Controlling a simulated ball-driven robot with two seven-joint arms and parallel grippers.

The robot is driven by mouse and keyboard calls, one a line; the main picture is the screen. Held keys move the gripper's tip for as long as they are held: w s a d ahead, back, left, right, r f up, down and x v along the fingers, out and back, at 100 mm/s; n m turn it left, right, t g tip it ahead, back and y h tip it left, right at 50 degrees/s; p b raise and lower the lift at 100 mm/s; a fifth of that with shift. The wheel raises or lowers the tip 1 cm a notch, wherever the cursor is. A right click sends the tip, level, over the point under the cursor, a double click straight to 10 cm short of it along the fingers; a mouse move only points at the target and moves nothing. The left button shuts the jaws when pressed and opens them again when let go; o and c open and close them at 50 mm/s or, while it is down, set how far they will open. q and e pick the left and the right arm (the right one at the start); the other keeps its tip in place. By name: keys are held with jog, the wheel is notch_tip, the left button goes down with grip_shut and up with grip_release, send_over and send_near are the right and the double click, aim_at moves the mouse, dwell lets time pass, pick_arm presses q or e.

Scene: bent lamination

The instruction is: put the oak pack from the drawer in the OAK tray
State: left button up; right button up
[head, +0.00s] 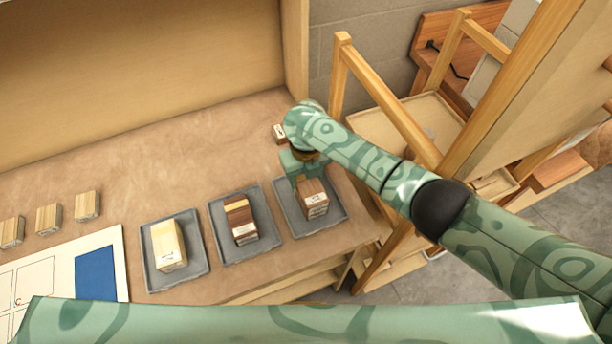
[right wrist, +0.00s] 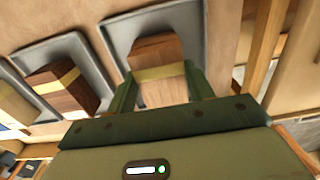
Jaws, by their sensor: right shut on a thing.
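My right gripper (head: 309,186) is shut on a brown wooden pack (head: 315,204) with a pale band. The right wrist view shows the pack (right wrist: 160,68) between the two green fingers of the gripper (right wrist: 160,88). The pack is at the rightmost grey tray (head: 337,212); I cannot tell whether it touches the tray floor. A dark brown pack with a pale stripe (head: 241,218) lies in the middle tray (head: 269,250). A pale yellow pack (head: 170,246) lies in the left tray (head: 157,287). No tray label is readable. My left gripper is not in view.
Several small wooden blocks (head: 48,218) stand at the left of the bench (head: 130,170), and another block (head: 279,133) is behind my right arm. A white board with a blue panel (head: 96,273) lies at front left. A wooden frame (head: 388,105) rises at right.

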jog(key=shift+f, duration=0.1)
jog(key=o, duration=1)
notch_tip(320, 180, up, 12)
jog(key=p, duration=0.4)
jog(key=shift+r+p, duration=0.2)
jog(key=shift+p, duration=0.15)
